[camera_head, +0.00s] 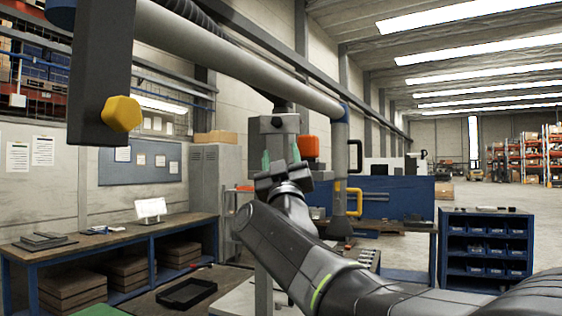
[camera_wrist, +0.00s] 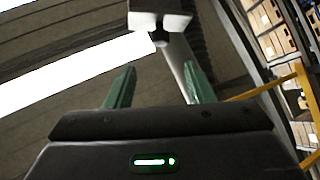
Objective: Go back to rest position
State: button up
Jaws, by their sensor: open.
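My gripper (camera_head: 281,152) is raised in the middle of the head view, its two green fingers apart with nothing seen between them. In the wrist view the green fingers of my gripper (camera_wrist: 159,84) stand well apart. The microscope arm is a long grey beam (camera_head: 245,62) running from upper left down to the right. A grey block (camera_head: 279,124) hangs from it just behind my fingers. A pale block with a dark round part (camera_wrist: 159,22) shows above and beyond the fingertips in the wrist view. I cannot tell whether gripper and block touch.
A dark upright panel with a yellow knob (camera_head: 121,113) hangs at upper left. An orange box (camera_head: 308,147), a black handle and a yellow handle (camera_head: 354,202) are right of the gripper. Workbenches (camera_head: 110,240) stand left; a blue bin shelf (camera_head: 487,214) stands right. Open floor lies beyond.

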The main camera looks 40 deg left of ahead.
aim_at(278, 124)
jog(key=shift+r, duration=0.1)
dwell(0.4)
jog(key=p+x, duration=0.6)
jog(key=x, duration=0.7)
jog(key=shift+w+a+r, duration=0.1)
jog(key=shift+w+a, duration=0.05)
jog(key=shift+a, duration=0.05)
jog(key=shift+w+a, duration=0.1)
jog(key=shift+w, duration=0.05)
jog(key=shift+r, duration=0.1)
